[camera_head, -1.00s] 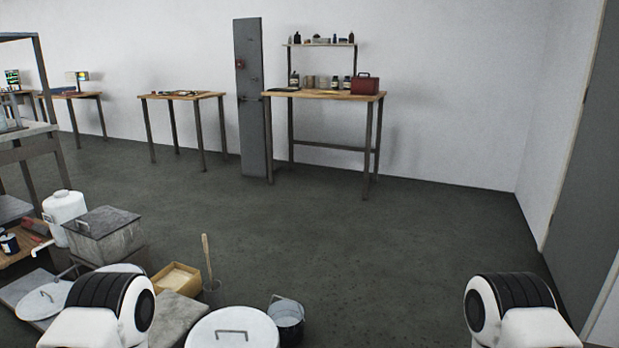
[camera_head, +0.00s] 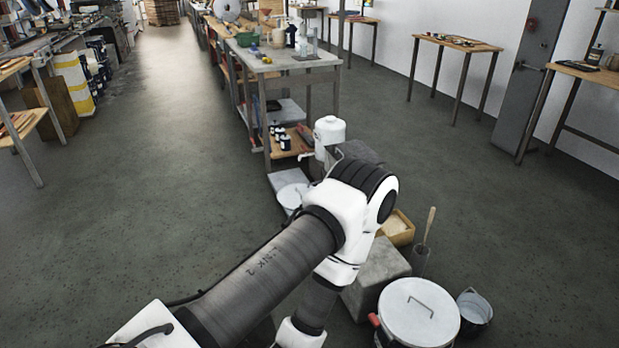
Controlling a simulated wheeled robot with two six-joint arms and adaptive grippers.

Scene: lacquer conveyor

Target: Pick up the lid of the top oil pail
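Two round pale lids show on the floor in the head view. One large lid with a wire handle (camera_head: 440,315) sits on a wide round vessel at the lower right. Another pale lid (camera_head: 290,196) shows near the bench, partly hidden behind my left arm. My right gripper is not in view.
A workbench (camera_head: 290,66) with shelves stands behind my arm, with a white jug (camera_head: 329,132) at its foot. A grey bucket (camera_head: 474,308) and wooden box (camera_head: 399,228) are near the large lid. A wide clear floor aisle runs at the left.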

